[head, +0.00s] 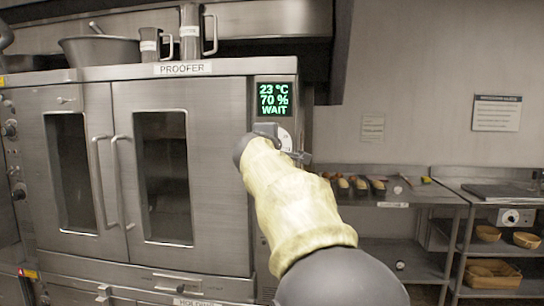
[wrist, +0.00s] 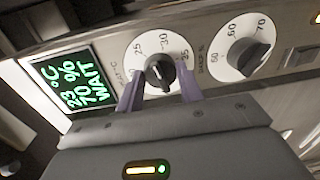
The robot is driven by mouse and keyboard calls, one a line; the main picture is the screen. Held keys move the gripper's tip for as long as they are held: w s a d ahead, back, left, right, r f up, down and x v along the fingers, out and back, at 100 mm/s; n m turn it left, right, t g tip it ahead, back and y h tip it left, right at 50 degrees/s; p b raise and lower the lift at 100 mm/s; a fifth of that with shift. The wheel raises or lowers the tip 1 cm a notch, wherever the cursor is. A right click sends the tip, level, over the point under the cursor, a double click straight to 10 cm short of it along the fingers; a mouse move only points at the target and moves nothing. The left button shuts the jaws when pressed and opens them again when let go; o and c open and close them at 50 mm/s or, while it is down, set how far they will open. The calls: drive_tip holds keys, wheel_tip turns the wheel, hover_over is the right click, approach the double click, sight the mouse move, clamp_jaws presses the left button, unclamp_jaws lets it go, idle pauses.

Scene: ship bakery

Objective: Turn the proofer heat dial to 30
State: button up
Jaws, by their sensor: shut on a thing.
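The proofer heat dial (wrist: 158,72) is a black knob on a white round scale marked 25, 30 and 35, in the wrist view. My gripper (wrist: 160,84) has its two purple fingers on either side of this knob and is shut on it. The knob's pointer is too small to read surely against the scale. The display (head: 274,99) on the proofer (head: 185,84) reads 23 °C, 70 % and WAIT. In the head view my gripper (head: 283,142) is at the panel below the display and hides most of the dial.
A second dial (wrist: 250,58), marked 50, 60 and 70, sits close beside the heat dial. The proofer's door handles (head: 119,185) stick out left of my arm. A steel table (head: 375,198) with food on it stands to the right.

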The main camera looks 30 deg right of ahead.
drive_tip(key=m+b, duration=0.3)
drive_tip(key=m, duration=0.2)
drive_tip(key=shift+d+f+m+b, duration=0.1)
drive_tip(key=shift+f+m+b, duration=0.05)
drive_tip(key=shift+m+b, duration=0.2)
idle(0.4)
drive_tip(key=o, duration=1)
drive_tip(key=b+v, duration=0.4)
drive_tip(key=v, duration=1.3)
drive_tip(key=shift+s+d, duration=0.1)
drive_tip(key=shift+s, duration=0.25)
